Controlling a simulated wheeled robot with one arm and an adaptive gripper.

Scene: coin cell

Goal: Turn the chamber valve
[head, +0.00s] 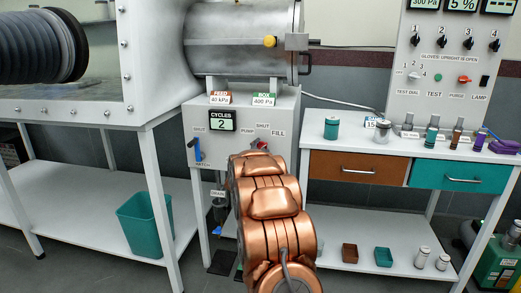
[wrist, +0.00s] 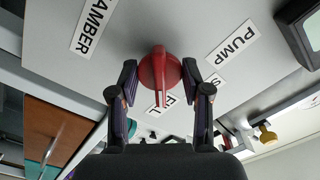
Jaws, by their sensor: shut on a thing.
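The chamber valve is a red knob (wrist: 159,70) on the pale panel, in the middle of the wrist view. My gripper (wrist: 160,74) is shut on the knob, one finger on each side. The knob's narrow pointer reaches down in the wrist view, beside the partly hidden FILL label (wrist: 164,99). A PUMP label (wrist: 231,42) and a CHAMBER label (wrist: 92,25) are near it. In the head view, a bit of red (head: 259,144) shows above my copper arm on the pump cabinet (head: 289,107); the arm hides the gripper there.
A blue-handled valve (head: 197,150) and a cycles display (head: 222,121) reading 2 are left of my arm. A metal cylinder chamber (head: 240,40) lies above. A bench with brown (head: 345,167) and teal drawers stands right. A teal bin (head: 143,222) is at lower left.

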